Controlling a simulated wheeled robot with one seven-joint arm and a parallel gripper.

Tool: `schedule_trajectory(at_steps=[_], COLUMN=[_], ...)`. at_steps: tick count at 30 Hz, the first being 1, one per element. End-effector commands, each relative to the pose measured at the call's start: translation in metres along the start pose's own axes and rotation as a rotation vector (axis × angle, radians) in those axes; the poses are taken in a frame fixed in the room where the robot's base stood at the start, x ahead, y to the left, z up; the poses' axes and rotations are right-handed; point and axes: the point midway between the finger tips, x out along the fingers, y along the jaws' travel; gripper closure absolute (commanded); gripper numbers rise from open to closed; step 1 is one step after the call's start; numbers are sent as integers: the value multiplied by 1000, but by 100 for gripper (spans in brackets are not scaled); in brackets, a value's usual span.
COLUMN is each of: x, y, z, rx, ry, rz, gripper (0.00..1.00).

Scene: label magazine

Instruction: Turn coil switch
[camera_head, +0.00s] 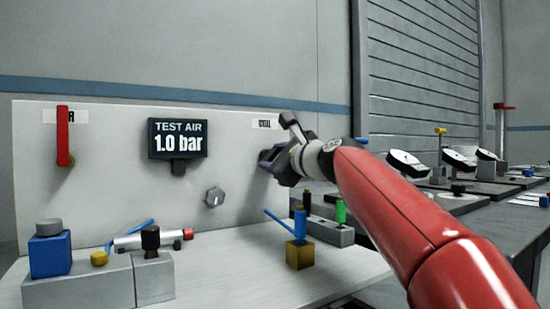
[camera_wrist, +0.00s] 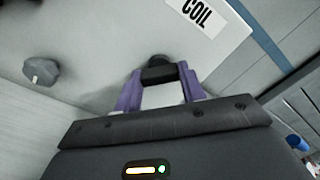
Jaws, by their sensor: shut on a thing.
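The coil switch (camera_wrist: 158,68) is a dark knob on the upright grey panel, below the COIL label (camera_wrist: 197,10). In the wrist view my gripper (camera_wrist: 158,78) is shut on this knob, with one purple finger on each side of it. In the head view my gripper (camera_head: 268,158) reaches the right part of the panel below the COIL label (camera_head: 265,124). There the knob is hidden behind my gripper. Which way the switch is turned cannot be told.
A grey knob (camera_head: 215,196) and a display reading 1.0 bar (camera_head: 178,139) are on the panel (camera_head: 110,190). A red lever (camera_head: 62,137) is at its left. A brass block (camera_head: 299,255) with a blue fitting, and a grey block (camera_head: 153,279), stand on the bench below.

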Motion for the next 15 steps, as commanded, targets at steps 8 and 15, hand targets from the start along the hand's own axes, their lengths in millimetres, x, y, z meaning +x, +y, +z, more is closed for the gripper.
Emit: schedule_trajectory(at_steps=[8,15], x=[0,0], y=[1,1], z=[0,0], rx=[-131,-330], ry=[-2,-2], rz=[1,1], gripper=[83,83])
